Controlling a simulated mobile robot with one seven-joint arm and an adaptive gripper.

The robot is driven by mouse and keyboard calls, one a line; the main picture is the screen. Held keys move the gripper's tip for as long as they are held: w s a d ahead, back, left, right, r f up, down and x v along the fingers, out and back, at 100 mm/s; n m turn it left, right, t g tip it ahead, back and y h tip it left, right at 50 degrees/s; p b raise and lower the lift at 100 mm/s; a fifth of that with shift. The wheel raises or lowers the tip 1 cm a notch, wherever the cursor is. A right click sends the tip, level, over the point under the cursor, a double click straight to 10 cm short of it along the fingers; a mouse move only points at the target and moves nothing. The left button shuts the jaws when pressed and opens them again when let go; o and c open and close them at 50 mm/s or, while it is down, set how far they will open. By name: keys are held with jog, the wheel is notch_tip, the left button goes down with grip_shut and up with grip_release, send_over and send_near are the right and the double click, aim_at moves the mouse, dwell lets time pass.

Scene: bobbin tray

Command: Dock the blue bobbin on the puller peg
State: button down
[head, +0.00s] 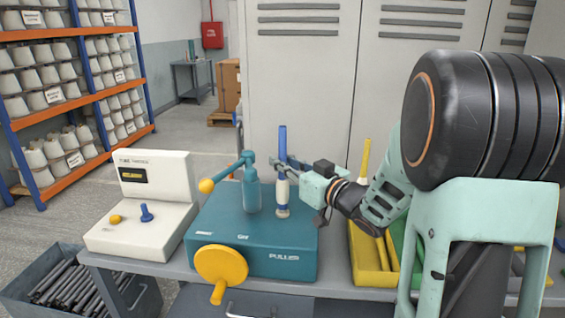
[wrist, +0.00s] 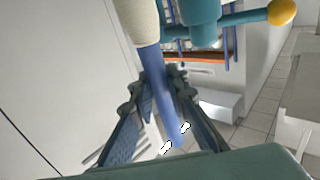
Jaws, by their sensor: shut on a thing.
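The blue bobbin (head: 283,142) is a slim blue tube with cream yarn around its lower part. It stands upright over the right side of the teal puller (head: 255,262). My gripper (head: 284,165) comes from the right and is shut on the blue tube above the yarn. In the wrist view, the blue bobbin (wrist: 160,85) runs between the two fingers of my gripper (wrist: 165,85), with the cream yarn at the top edge. The puller peg is hidden; I cannot tell whether the bobbin's foot is around it or just above it.
The puller's teal arm with a yellow ball (head: 207,186) stands just left of the bobbin. A yellow handwheel (head: 221,266) is on the front. A white device (head: 140,238) stands left. A yellow bin (head: 370,268) with a yellow bobbin (head: 365,158) is right. Lockers (head: 300,80) stand behind.

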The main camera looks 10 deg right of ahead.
jog(key=shift+f+b, duration=0.5)
jog(key=shift+f, duration=0.1)
jog(key=c, duration=2.2)
grip_release()
jog(key=shift+o, duration=0.2)
jog(key=v, duration=1.1)
jog(key=shift+p, duration=0.35)
jog(key=shift+d, duration=0.1)
